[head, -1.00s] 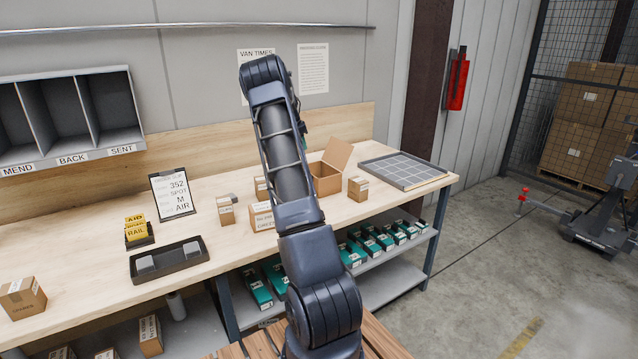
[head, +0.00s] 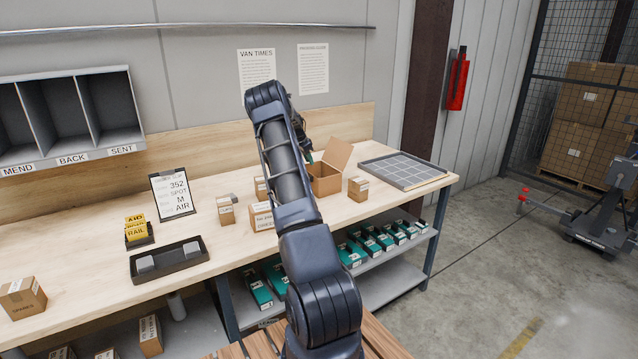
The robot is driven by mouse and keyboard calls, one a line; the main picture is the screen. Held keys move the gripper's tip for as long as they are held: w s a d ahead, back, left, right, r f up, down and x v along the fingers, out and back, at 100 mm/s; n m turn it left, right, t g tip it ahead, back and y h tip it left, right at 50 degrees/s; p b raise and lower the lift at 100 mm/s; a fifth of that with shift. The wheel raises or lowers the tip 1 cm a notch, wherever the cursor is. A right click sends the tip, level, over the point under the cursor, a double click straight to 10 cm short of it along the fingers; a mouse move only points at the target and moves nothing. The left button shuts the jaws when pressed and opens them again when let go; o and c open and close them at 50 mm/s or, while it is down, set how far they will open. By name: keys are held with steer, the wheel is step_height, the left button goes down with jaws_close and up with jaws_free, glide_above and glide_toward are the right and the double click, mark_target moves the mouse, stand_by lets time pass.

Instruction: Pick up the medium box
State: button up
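Several closed brown cardboard boxes of differing size stand on the wooden bench; I cannot tell for sure which is the medium one. A wider labelled box (head: 262,217) is partly hidden behind my arm, with another box (head: 260,187) behind it. A small box (head: 226,210) stands to their left and another box (head: 358,189) to the right. One more box (head: 22,298) sits at the far left. My gripper (head: 309,157) is mostly hidden by my arm, above or beside the open carton (head: 327,186). Its fingers are not clear.
A grey gridded tray (head: 403,170) lies at the bench's right end. Green boxes fill the shelf below. The bench front between is clear.

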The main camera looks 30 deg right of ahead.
mark_target(311, 167)
steer(key=shift+w+x, duration=0.1)
steer(key=shift+x, duration=1.1)
steer(key=shift+w+x, duration=0.15)
steer(key=shift+x, duration=1.05)
steer(key=shift+a+f, duration=0.15)
steer(key=shift+f, duration=0.15)
steer(key=shift+c, duration=0.2)
jaws_close()
